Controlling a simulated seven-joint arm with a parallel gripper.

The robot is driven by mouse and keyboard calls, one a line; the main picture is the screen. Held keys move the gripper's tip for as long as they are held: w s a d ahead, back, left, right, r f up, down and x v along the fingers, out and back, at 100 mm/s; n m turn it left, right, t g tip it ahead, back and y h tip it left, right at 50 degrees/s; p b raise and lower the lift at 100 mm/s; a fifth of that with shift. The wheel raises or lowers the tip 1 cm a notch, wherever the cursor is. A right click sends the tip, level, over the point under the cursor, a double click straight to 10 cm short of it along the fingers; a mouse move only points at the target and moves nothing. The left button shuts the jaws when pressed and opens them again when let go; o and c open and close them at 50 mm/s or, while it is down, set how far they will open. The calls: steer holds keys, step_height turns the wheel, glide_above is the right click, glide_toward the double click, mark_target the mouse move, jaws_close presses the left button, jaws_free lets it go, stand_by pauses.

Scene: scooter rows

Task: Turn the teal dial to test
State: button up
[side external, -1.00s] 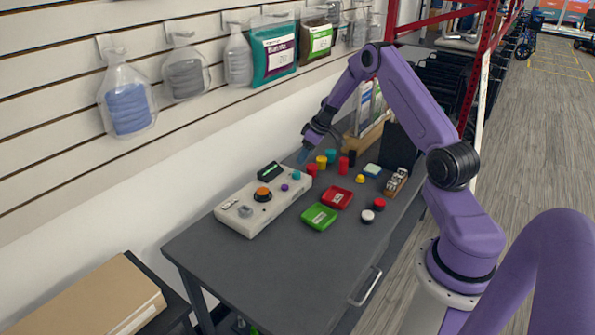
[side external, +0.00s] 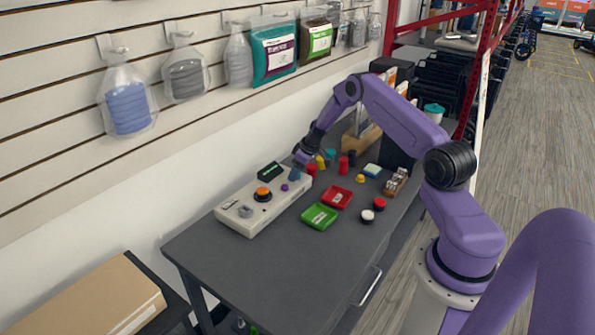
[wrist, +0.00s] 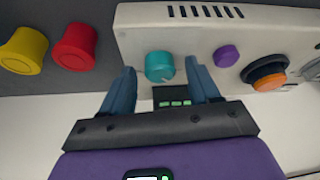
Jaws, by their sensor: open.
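The teal dial (wrist: 160,66) sits near one end of the pale control panel (wrist: 140,20), with a light pointer mark on its edge. In the side view it is hard to make out by my fingers. My gripper (wrist: 162,82) is open, with one blue finger on each side of the dial in the wrist view; I cannot tell whether they touch it. In the side view my gripper (side external: 298,165) is low over the panel's far end. A small dark display with green marks (wrist: 172,102) is partly hidden behind my gripper. No "test" label is readable.
The panel also carries a purple knob (wrist: 226,56) and an orange button (wrist: 270,78). Red (wrist: 75,46) and yellow (wrist: 24,50) cylinders stand close beside the panel's end. Green (side external: 319,216) and red (side external: 337,197) trays lie on the table. The table's front is clear.

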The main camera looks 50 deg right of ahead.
steer(key=c, duration=1)
steer(key=shift+c, duration=0.2)
steer(key=m+h, duration=0.1)
steer(key=m, duration=0.1)
steer(key=m+h, duration=0.1)
steer(key=m, duration=0.1)
steer(key=shift+a+m, duration=0.2)
steer(key=shift+m, duration=0.2)
steer(key=shift+w+m+h, duration=0.1)
steer(key=shift+m+h, duration=0.4)
steer(key=shift+m, duration=1.1)
steer(key=shift+m+g, duration=0.3)
steer(key=shift+m, duration=0.2)
steer(key=o, duration=1)
steer(key=shift+o, duration=0.2)
